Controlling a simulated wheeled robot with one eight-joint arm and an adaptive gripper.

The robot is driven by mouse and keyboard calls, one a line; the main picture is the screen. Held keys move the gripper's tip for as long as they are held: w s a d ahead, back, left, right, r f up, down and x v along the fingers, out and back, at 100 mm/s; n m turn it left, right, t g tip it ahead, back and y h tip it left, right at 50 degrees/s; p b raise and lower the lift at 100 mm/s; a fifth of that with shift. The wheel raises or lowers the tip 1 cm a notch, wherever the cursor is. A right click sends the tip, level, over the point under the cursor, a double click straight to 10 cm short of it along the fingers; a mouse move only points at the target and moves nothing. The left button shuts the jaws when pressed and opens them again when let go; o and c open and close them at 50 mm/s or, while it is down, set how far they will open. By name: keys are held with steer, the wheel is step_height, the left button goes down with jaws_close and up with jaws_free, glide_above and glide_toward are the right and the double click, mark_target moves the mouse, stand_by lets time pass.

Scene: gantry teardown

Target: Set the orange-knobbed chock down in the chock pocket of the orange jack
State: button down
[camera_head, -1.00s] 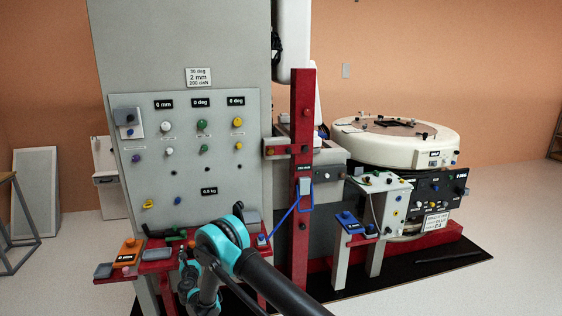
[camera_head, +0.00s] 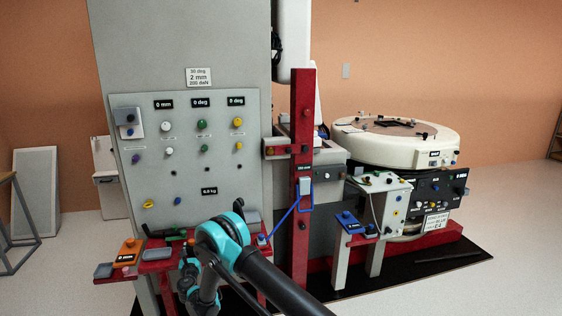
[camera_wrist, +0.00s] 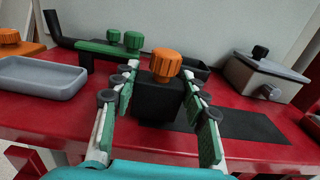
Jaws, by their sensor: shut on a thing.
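The orange-knobbed chock, a black block (camera_wrist: 157,101) with a ribbed orange knob on top, sits upright between my fingers in the wrist view. My gripper (camera_wrist: 156,103) is shut on its sides. I cannot tell whether its base touches the red bench. The orange jack (camera_head: 130,248), with a "0 mm" label, stands at the left end of the bench in the head view. An orange part with an orange knob (camera_wrist: 9,36) shows at the upper left of the wrist view, apart from the chock. The chock pocket cannot be made out. My arm hides the gripper in the head view.
A flat black pad (camera_wrist: 250,125) lies right of the chock. The control panel (camera_head: 185,180) rises behind.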

steer(key=shift+r, duration=2.5)
steer(key=w+d+r+h, duration=0.1)
steer(key=w+d+r, duration=0.3)
steer(key=d, duration=0.6)
steer(key=w+d+r+m, duration=0.1)
steer(key=w+d+r, duration=0.25)
steer(key=d, duration=0.65)
steer(key=w+d+r+h, duration=0.1)
steer(key=w+d+r, duration=0.3)
steer(key=d, duration=0.6)
steer(key=s+d+r, duration=0.2)
steer(key=d+r, duration=0.1)
steer(key=d, duration=0.6)
steer(key=s+d+r+m+h, duration=0.1)
steer(key=d+r, duration=0.3)
steer(key=d, duration=0.6)
steer(key=s+d+r+h, duration=0.1)
steer(key=s+d+r, duration=0.2)
steer(key=d, duration=0.6)
steer(key=shift+s+d+r+m+t, duration=0.2)
steer(key=shift+s+d+m+t, duration=0.1)
steer(key=shift+s+m, duration=0.1)
